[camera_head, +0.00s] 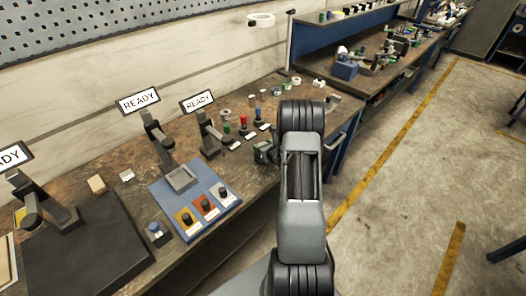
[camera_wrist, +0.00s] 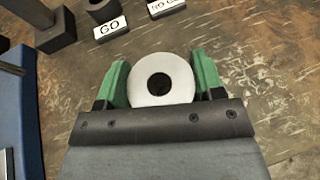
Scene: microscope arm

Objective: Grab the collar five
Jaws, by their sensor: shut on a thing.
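My gripper (camera_wrist: 163,85) has green fingers and is shut on a pale ring-shaped collar (camera_wrist: 143,84) with a dark round hole. The collar sits between the two fingers in the wrist view, with a finger on its left and right sides. No number is readable on it. In the head view my gripper (camera_head: 265,152) is small and partly hidden by my own arm, over the workbench near its front edge. The collar cannot be made out there.
In the wrist view, a GO label (camera_wrist: 110,29) and a NO GO label (camera_wrist: 165,6) lie beyond the collar. A blue tray (camera_head: 208,226) with several knobbed blocks and stands with READY screens (camera_head: 138,101) are left of my arm. Several small parts lie farther back.

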